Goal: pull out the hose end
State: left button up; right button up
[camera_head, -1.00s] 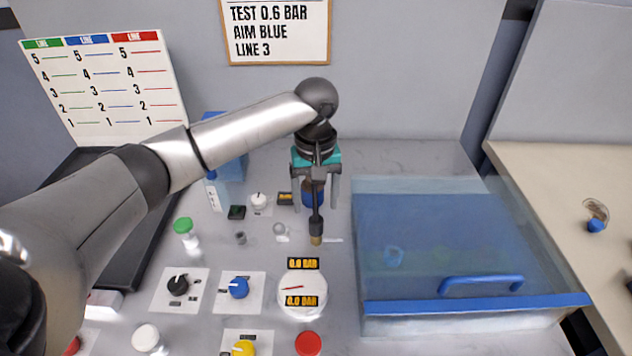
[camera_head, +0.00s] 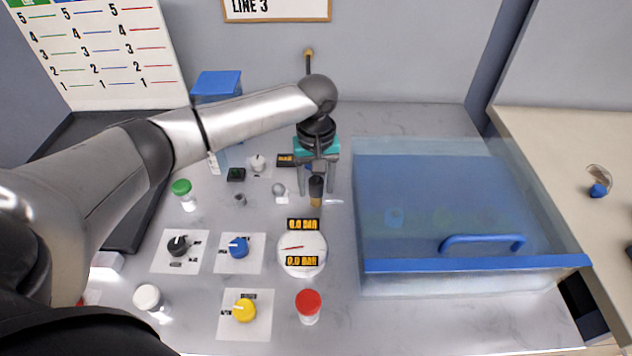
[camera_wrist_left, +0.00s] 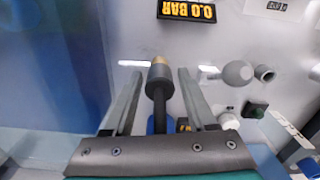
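The hose end (camera_head: 316,190), dark with a brass tip, shows below my left gripper in the head view. It also shows in the left wrist view (camera_wrist_left: 160,76), between the two fingers with a gap on each side. My left gripper (camera_head: 317,190) is open and points down at the bench, its fingers on either side of the dark hose. Neither finger visibly touches it. Part of the hose is hidden behind the gripper. My right gripper is not in view.
A clear blue-tinted box with a blue handle (camera_head: 482,243) stands close on the right. A gauge (camera_head: 302,254) reading 0.0 BAR, knobs and capped bottles stand in front and to the left. A dark post with a brass top (camera_head: 308,53) rises behind my arm.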

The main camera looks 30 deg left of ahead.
aim_at(316, 180)
pick_arm(q)
grip_shut()
jog(key=shift+c, duration=1.5)
grip_release()
jog(key=c, duration=0.5)
jog(key=shift+r+p, duration=0.3)
jog(key=shift+p, duration=0.3)
jog(key=shift+r, duration=0.1)
jog(key=shift+r+p, duration=2.4)
jog(key=shift+p, duration=1)
